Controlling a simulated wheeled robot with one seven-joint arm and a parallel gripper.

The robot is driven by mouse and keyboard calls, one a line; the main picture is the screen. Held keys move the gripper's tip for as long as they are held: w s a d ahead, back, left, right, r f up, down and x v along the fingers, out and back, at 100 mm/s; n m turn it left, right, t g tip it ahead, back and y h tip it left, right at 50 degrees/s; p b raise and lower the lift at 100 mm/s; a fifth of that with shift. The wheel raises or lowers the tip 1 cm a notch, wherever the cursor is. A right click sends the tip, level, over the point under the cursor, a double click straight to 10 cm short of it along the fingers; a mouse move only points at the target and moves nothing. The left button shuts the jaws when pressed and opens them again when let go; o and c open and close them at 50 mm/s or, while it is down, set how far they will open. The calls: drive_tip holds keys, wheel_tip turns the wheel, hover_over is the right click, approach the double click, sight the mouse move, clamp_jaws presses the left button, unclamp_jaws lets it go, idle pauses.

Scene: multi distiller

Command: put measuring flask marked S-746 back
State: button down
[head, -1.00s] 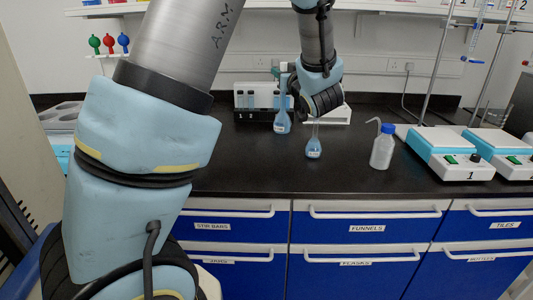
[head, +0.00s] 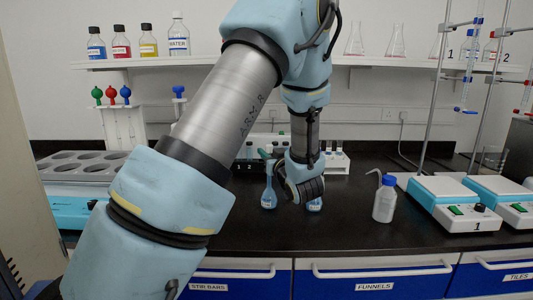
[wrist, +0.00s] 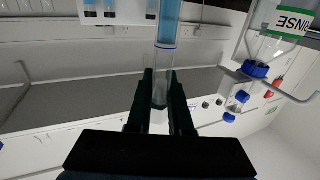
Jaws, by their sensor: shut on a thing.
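A measuring flask with blue liquid (head: 268,195) is upright at the left of my gripper, its small label too tiny to read. My gripper (head: 279,178) is shut on its neck. In the wrist view the clear part of the neck (wrist: 160,91) sits between the two dark fingers (wrist: 158,95), with blue liquid beyond them. I cannot tell whether the base touches the bench.
A wash bottle (head: 384,202) with a blue cap stands to the right, beside a hotplate (head: 450,205). The black bench front (head: 340,235) is clear.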

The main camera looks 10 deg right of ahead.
drive_tip(key=shift+f, duration=0.2)
drive_tip(key=c, duration=1.3)
unclamp_jaws()
drive_tip(key=shift+f, duration=0.1)
drive_tip(key=o, duration=0.5)
